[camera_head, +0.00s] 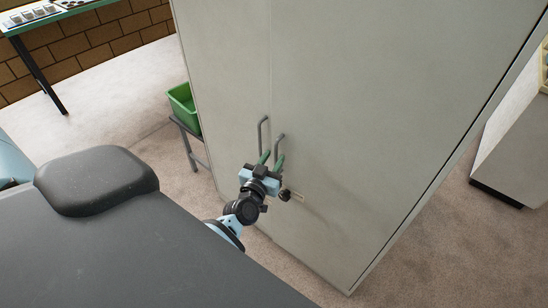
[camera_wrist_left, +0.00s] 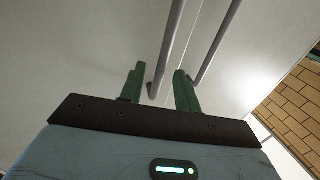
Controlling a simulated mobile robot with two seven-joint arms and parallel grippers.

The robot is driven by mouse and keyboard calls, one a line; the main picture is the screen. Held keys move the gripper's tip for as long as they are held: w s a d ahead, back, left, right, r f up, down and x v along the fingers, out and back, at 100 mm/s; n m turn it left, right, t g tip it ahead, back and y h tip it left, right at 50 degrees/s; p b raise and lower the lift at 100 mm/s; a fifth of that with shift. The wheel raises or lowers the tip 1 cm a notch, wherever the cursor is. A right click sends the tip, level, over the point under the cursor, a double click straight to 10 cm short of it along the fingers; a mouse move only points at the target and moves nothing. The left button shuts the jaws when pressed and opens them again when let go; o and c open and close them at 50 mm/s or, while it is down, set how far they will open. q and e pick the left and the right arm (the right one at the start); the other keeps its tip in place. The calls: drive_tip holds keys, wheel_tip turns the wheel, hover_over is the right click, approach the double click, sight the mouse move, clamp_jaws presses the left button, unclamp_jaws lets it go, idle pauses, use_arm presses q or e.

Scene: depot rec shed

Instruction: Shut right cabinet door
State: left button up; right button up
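The tall grey cabinet has a left door (camera_head: 225,90) and a right door (camera_head: 390,110), with a thin seam between them. The right door looks flush or nearly flush with the left; a small gap cannot be ruled out. The right door's bar handle (camera_head: 279,143) also shows in the left wrist view (camera_wrist_left: 168,50). The left door's handle (camera_head: 260,130) stands beside it. My left gripper (camera_head: 271,158) is at the handles, its green fingers open (camera_wrist_left: 158,88). The right handle's end lies between the fingertips; contact cannot be told. My right gripper is out of view.
A green bin (camera_head: 184,106) sits on a small dark stand left of the cabinet. A green-edged table (camera_head: 50,18) stands at the back left by the brick wall. A pale cabinet (camera_head: 515,145) stands at the right. Carpet between the cabinets is clear.

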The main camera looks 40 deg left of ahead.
use_arm(q)
drive_tip(key=shift+w+a, duration=0.1)
drive_tip(key=shift+w, duration=0.5)
clamp_jaws()
